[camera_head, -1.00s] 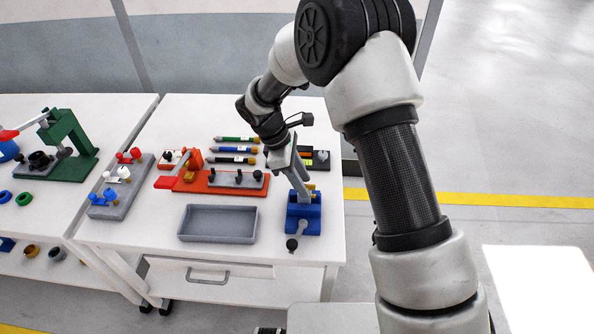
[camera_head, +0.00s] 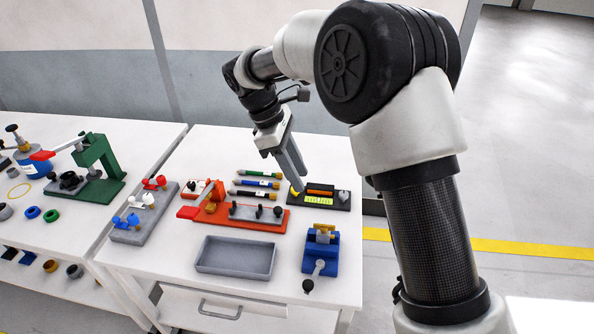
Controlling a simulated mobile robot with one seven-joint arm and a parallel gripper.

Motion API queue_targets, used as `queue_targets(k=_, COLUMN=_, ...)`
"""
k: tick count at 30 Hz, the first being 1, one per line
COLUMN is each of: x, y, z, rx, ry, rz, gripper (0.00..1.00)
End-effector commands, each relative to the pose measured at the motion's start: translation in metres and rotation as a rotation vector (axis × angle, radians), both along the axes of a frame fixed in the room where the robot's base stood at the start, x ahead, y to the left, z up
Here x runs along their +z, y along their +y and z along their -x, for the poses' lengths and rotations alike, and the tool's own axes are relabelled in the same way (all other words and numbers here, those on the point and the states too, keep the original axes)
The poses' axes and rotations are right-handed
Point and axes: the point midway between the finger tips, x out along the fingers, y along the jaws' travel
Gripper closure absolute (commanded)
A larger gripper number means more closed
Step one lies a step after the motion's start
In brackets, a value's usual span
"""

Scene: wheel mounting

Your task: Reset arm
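My gripper (camera_head: 295,178) hangs from my arm above the back right part of the white table (camera_head: 190,240). I see nothing held at the tips. The blue vise-like fixture (camera_head: 321,258) stands at the front right of the table, apart from my gripper, with a brass-coloured piece (camera_head: 323,235) on its top.
An orange fixture (camera_head: 240,220) with a red lever and a grey tray (camera_head: 235,258) lie mid-table. Several pens (camera_head: 258,184) lie behind. A grey rack (camera_head: 146,212) with coloured parts is at left. A green press (camera_head: 98,165) stands on the left table.

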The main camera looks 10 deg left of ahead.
Motion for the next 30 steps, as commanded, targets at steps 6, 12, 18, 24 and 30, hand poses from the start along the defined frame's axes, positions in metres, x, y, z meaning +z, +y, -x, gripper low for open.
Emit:
queue_targets(k=6, x=0.001, y=0.001, z=0.000, rx=0.001, ry=0.000, rz=0.000, gripper=0.66)
queue_targets(k=12, x=0.001, y=0.000, z=0.000, rx=0.000, ry=-0.001, rz=0.000, gripper=0.66)
queue_targets(k=18, x=0.031, y=-0.017, z=0.005, rx=-0.067, ry=-0.051, rz=-0.025, gripper=0.66)
queue_targets(k=24, x=0.112, y=-0.079, z=0.040, rx=-0.342, ry=-0.216, rz=-0.128, gripper=0.66)
queue_targets(k=30, x=0.171, y=-0.142, z=0.101, rx=-0.691, ry=-0.399, rz=-0.273, gripper=0.66)
